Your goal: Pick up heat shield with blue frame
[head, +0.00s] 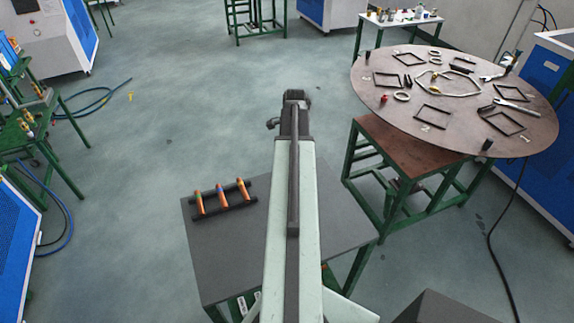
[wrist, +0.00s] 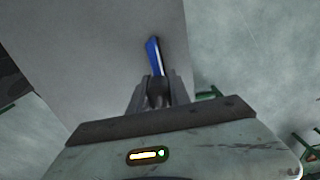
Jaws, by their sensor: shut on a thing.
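In the wrist view a narrow blue piece (wrist: 153,57), seen nearly edge-on, sticks out from between the fingers of my gripper (wrist: 157,88). It looks like the heat shield with the blue frame. My gripper is shut on it. The grey table top lies behind it, and I cannot tell the gap between them. In the head view my gripper (head: 296,97) is at the far end of my arm, and the heat shield is hidden there.
A grey table (head: 215,268) carries a black rack (head: 224,205) with orange rods. A round table (head: 455,100) at the right holds black frames, pliers and rings. A green and brown stand (head: 400,147) is beside it. Open floor (head: 210,110) lies at the left.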

